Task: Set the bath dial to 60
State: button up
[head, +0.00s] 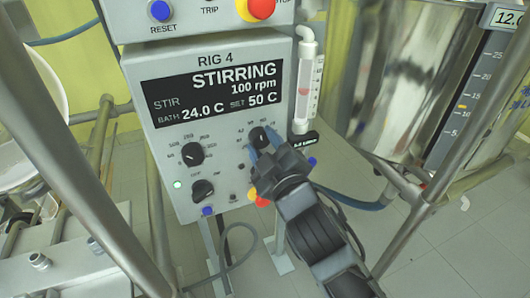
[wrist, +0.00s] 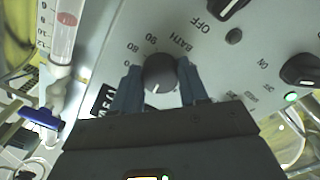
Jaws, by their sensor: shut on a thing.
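The bath dial (wrist: 160,75) is a round dark knob with a white pointer line, under the word BATH in the wrist view. My gripper (wrist: 161,88) has its two blue fingers on either side of the knob and is shut on it. In the head view my gripper (head: 258,150) covers the lower part of the dial (head: 260,135). The RIG 4 display (head: 215,86) reads STIRRING, 100 rpm, bath 24.0 C and set 50 C. Some of the dial's scale is hidden by my gripper.
Left of the bath dial are the stir dial (head: 192,154) and a lower knob (head: 203,190), with a lit green lamp (head: 178,184). A flow tube (head: 307,80) stands at the box's right edge. Metal frame poles (head: 85,170) and a steel vessel (head: 415,90) flank the box.

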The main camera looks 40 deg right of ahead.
jog(key=m+b, duration=0.3)
jog(key=m, duration=0.3)
jog(key=shift+f, duration=0.15)
dwell(0.3)
jog(key=o, duration=1.1)
jog(key=shift+a, duration=0.1)
jog(key=shift+c, duration=0.2)
jog(key=v, duration=0.7)
jog(key=shift+s, duration=0.35)
jog(key=shift+a, duration=0.1)
